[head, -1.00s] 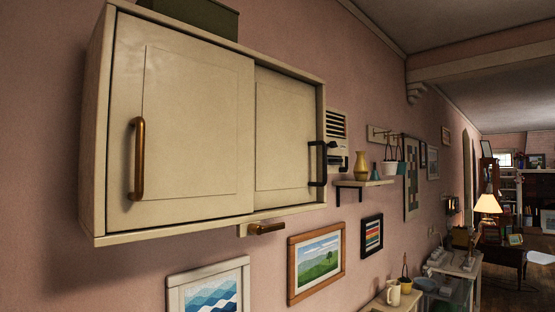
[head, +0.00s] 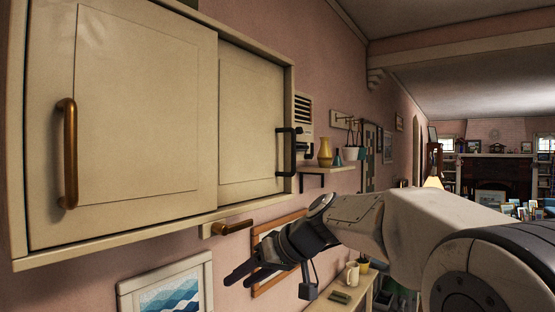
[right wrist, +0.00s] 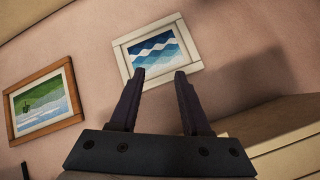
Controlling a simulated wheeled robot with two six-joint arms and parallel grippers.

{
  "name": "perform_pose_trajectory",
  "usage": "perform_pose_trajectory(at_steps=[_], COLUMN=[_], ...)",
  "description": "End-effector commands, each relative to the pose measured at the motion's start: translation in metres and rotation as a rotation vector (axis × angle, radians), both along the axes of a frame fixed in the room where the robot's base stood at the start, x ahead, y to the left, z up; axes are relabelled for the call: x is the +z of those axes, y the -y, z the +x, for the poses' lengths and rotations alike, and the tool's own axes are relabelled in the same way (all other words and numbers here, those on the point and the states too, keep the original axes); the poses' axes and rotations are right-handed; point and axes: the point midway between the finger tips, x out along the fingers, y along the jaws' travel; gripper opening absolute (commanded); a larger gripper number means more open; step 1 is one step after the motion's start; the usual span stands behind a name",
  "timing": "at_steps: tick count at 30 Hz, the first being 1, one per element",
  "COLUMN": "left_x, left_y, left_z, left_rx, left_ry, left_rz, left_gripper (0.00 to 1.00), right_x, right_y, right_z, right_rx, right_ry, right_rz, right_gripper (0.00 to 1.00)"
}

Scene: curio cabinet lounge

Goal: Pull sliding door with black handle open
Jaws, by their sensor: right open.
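The wall cabinet has two cream sliding doors. The right door (head: 250,125) sits behind the left one and carries the black handle (head: 286,152) near its right edge. The left door (head: 125,120) carries a brass handle (head: 67,153) near its left edge. Both doors cover the cabinet front. My right gripper (head: 240,279) is open and empty, below the cabinet and lower left of the black handle, apart from it. In the right wrist view its two fingers (right wrist: 156,98) stand apart against the wall. My left gripper is not in view.
A brass lever (head: 228,228) sticks out under the cabinet. A shelf (head: 325,169) with a yellow vase (head: 325,152) is right of it. A wave picture (head: 170,287) and a landscape picture (right wrist: 42,103) hang below the cabinet.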

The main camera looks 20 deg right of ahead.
Motion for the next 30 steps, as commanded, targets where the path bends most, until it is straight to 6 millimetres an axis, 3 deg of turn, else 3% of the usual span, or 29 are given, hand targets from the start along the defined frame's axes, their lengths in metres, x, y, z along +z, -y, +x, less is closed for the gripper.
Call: perform_pose_trajectory(at_steps=[1,4,9,12,15,20,30], left_x=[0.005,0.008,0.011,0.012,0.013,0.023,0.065], left_y=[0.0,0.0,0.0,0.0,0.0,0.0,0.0], left_z=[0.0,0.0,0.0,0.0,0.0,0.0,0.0], left_rx=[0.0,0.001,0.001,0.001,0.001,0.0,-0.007], left_ry=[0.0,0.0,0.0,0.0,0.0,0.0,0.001], left_rz=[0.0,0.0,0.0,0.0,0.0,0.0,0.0], left_gripper=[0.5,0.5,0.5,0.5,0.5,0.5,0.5], right_x=[0.039,0.108,0.206,0.242,0.262,0.272,0.273], right_y=[0.035,0.092,0.165,0.188,0.199,0.196,0.167], right_z=[0.027,0.057,0.067,0.061,0.057,0.066,0.122], right_rx=[-0.046,-0.089,-0.118,-0.118,-0.116,-0.111,-0.111], right_ry=[0.104,0.321,0.638,0.76,0.829,0.855,0.85], right_rz=[0.03,0.056,0.029,0.002,-0.017,-0.021,-0.019], right_gripper=[0.47,0.47,0.47,0.47,0.47,0.47,0.47])
